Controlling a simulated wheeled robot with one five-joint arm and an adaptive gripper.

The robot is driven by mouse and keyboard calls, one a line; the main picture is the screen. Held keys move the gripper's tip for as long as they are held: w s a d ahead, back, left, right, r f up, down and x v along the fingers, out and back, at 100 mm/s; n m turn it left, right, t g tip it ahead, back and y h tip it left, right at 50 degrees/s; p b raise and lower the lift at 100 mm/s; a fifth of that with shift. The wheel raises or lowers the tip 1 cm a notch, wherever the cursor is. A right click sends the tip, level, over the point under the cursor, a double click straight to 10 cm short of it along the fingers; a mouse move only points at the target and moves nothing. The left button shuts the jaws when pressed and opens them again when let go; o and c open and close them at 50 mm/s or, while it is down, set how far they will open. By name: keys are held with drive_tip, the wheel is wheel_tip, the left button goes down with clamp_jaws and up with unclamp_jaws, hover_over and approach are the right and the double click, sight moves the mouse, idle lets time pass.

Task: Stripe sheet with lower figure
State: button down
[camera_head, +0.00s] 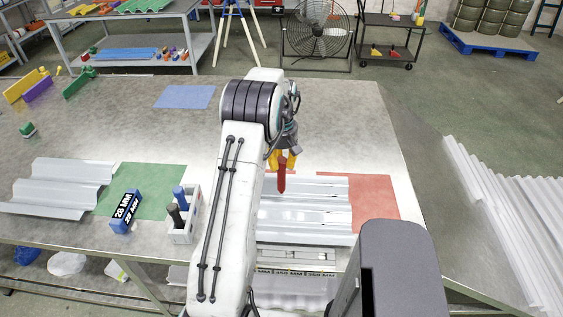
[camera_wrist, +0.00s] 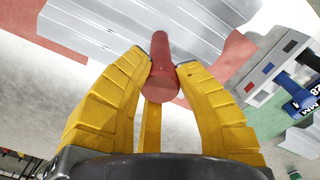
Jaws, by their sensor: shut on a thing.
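My gripper (camera_head: 281,160) is shut on a red marker (camera_head: 282,176), which points down over the back edge of the middle corrugated sheet (camera_head: 305,213). I cannot tell whether its tip touches. The wrist view shows the red marker (camera_wrist: 163,75) between my yellow fingers (camera_wrist: 162,70) and the grey ribbed sheet (camera_wrist: 115,22) beyond. The middle sheet lies partly over a red mat (camera_head: 375,205); my arm hides its left part. Another corrugated sheet (camera_head: 58,187) lies at the left beside a green mat (camera_head: 155,190). A blue block (camera_head: 125,212) reads "28 MM".
A white holder (camera_head: 184,232) with a blue and a dark marker stands left of my arm. A labelled strip (camera_head: 292,268) lies before the middle sheet, its text too small to read fully. A blue mat (camera_head: 185,97) lies farther back. More corrugated sheets (camera_head: 510,215) are at right.

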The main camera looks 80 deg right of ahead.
sight(283, 177)
drive_tip(key=shift+f+b, duration=2.2)
drive_tip(key=shift+f, duration=1.25)
drive_tip(key=shift+s+r, duration=0.1)
drive_tip(key=shift+s, duration=0.05)
